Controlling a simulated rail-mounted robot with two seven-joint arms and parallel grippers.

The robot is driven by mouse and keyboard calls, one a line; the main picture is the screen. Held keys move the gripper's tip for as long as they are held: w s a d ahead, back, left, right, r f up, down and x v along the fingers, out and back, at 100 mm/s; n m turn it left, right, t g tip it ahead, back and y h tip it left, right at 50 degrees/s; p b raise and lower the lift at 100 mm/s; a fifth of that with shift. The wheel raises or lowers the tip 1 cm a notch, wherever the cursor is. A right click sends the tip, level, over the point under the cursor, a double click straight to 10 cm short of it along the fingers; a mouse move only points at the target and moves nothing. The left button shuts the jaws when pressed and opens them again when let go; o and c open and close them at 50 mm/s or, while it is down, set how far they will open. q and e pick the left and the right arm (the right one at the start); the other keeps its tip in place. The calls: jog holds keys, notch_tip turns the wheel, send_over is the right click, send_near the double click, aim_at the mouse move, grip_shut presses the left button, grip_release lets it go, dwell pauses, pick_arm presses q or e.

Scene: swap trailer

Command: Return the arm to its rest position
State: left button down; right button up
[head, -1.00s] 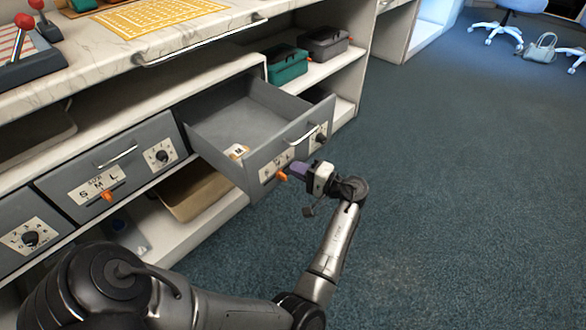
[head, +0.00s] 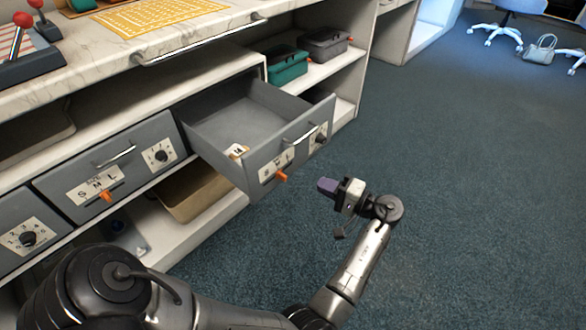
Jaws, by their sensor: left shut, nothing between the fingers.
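My left arm comes in from the bottom left, and its gripper (head: 328,187) is shut and empty, with purple fingers. It hangs over the carpet just right of the open drawer, apart from it. The grey drawer (head: 215,135) is pulled out and holds a small white-and-yellow item (head: 237,151) marked in black. Its front carries a metal handle, an orange slider (head: 281,176) over a label plate and a black dial (head: 321,138). My right gripper is not in view.
A closed grey drawer (head: 130,152) sits left of the open one. A teal box (head: 287,66) and a grey box (head: 325,43) stand on the shelf behind. A tan bin (head: 190,203) lies below. The blue carpet (head: 450,170) to the right is clear up to the chair and handbag (head: 540,50).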

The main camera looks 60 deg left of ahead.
pick_arm(q)
jog(key=shift+w+d, duration=0.15)
jog(key=shift+d, duration=0.3)
dwell(0.5)
